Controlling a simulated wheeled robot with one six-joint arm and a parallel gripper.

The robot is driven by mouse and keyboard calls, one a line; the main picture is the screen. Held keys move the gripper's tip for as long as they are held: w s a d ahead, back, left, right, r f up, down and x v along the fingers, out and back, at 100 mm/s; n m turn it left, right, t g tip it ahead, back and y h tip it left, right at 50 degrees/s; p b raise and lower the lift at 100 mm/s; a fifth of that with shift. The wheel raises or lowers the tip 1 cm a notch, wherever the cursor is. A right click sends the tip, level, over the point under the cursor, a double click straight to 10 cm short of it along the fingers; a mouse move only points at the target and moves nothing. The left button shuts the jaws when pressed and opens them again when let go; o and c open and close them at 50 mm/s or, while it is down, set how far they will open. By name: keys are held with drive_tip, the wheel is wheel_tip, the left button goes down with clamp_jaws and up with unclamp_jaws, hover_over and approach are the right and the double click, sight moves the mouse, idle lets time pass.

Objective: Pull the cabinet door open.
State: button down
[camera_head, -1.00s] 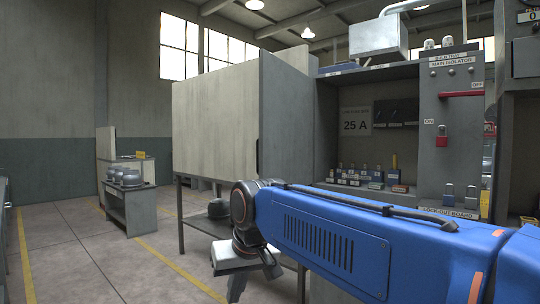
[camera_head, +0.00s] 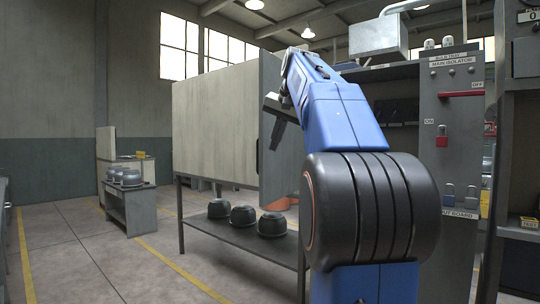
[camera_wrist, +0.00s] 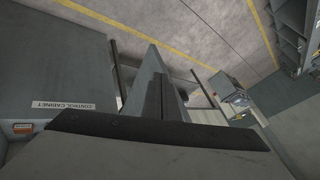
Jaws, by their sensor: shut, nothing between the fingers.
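The cabinet (camera_head: 215,125) is a pale box on a dark stand, left of centre in the head view. A grey upright panel (camera_head: 268,85) adjoins its right end; I cannot tell if this is its door or how far it stands open. A dark handle-like strip shows at the edge between them. My gripper (camera_wrist: 165,90) is shut and empty, its fingers together in the wrist view. In the head view it is in front of the grey panel, with its tips unclear. A grey face labelled "CONTROL CABINET" (camera_wrist: 30,70) is left of the fingers in the wrist view; no contact is visible.
Several dark bowls (camera_head: 243,215) stand on the shelf under the cabinet. A small table with bowls (camera_head: 127,205) stands at the left. Floor between is clear.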

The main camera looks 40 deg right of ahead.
drive_tip(key=d+r+m, duration=0.1)
drive_tip(key=d+r, duration=0.2)
drive_tip(key=d, duration=0.2)
approach(266, 164)
wheel_tip(266, 164, down, 4)
drive_tip(key=d, duration=0.1)
drive_tip(key=shift+w+a+r, duration=0.1)
drive_tip(key=shift+w, duration=1.1)
drive_tip(key=shift+w, duration=0.1)
